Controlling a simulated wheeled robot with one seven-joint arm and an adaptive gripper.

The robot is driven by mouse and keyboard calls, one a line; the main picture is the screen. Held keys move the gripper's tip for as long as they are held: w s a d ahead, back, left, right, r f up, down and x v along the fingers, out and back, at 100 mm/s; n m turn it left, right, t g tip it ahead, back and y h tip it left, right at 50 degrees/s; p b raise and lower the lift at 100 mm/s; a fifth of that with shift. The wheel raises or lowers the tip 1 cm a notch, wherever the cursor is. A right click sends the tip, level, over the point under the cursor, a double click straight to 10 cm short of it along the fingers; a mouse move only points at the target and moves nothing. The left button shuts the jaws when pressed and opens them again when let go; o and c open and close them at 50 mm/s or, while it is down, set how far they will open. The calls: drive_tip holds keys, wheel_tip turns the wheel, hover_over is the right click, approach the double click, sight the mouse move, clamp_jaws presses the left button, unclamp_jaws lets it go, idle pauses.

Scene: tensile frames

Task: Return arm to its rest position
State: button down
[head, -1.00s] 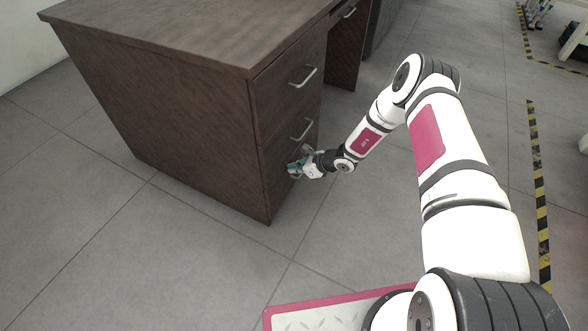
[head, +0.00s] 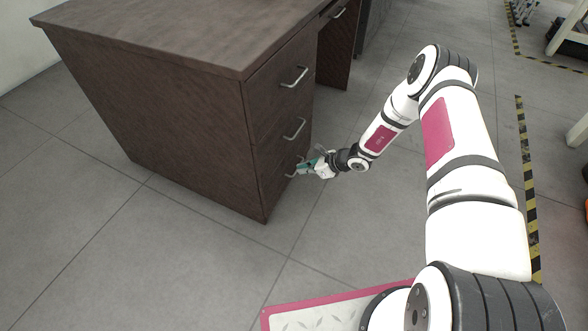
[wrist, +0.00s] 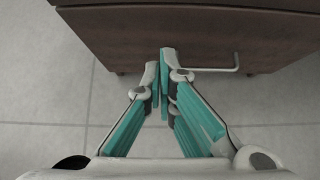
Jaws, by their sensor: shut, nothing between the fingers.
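My gripper (head: 303,167) is at the end of my arm, low beside the front of the dark wooden desk (head: 160,50). It is close to the bottom drawer's handle (head: 290,174). In the wrist view, my gripper (wrist: 160,70) has its teal and grey fingers together with nothing held. The handle (wrist: 215,70) shows just to the right of the fingertips, in front of the dark drawer front (wrist: 200,35). I cannot tell whether a fingertip touches the handle. The drawers look closed.
Two more metal handles, the top one (head: 294,78) and the middle one (head: 294,130), stick out above. Grey tiled floor (head: 340,235) is clear in front of the desk. A yellow-black floor stripe (head: 527,180) runs at the right, with a white table leg (head: 578,130) beyond.

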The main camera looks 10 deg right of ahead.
drive_tip(key=p+v, duration=0.2)
drive_tip(key=v, duration=0.4)
drive_tip(key=shift+s+d, duration=0.2)
drive_tip(key=shift+d, duration=0.1)
drive_tip(key=shift+r, duration=0.15)
